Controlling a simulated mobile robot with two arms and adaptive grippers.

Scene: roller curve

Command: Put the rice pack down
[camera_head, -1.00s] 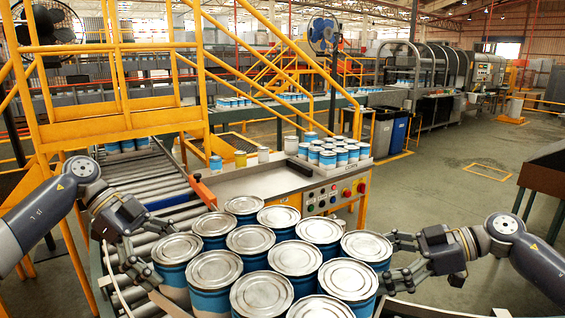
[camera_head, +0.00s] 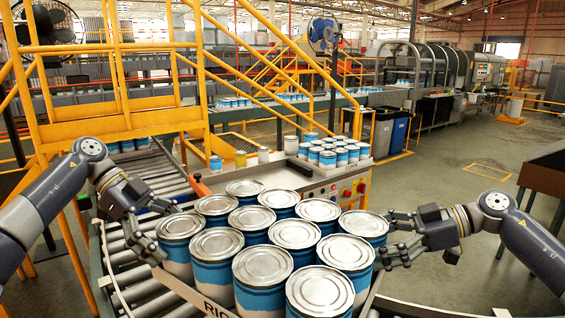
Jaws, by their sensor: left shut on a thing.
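The rice pack (camera_head: 207,301) is a tray lettered "RIC…" on its front-left edge, filled with several blue-and-white cans with silver lids. It is in the lower middle of the head view, above the end of the roller conveyor. My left gripper (camera_head: 160,236) is shut on the pack's left side. My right gripper (camera_head: 386,240) is at the pack's right side, its fingers close to the cans. The cans partly hide the tray's right rim, so I cannot tell how its fingers close. The pack's underside is hidden.
The roller conveyor (camera_head: 157,177) runs back on the left beside yellow railings (camera_head: 110,125). A control console (camera_head: 350,193) with buttons stands behind the pack, with another pack of cans (camera_head: 335,153) on top. Open floor lies to the right.

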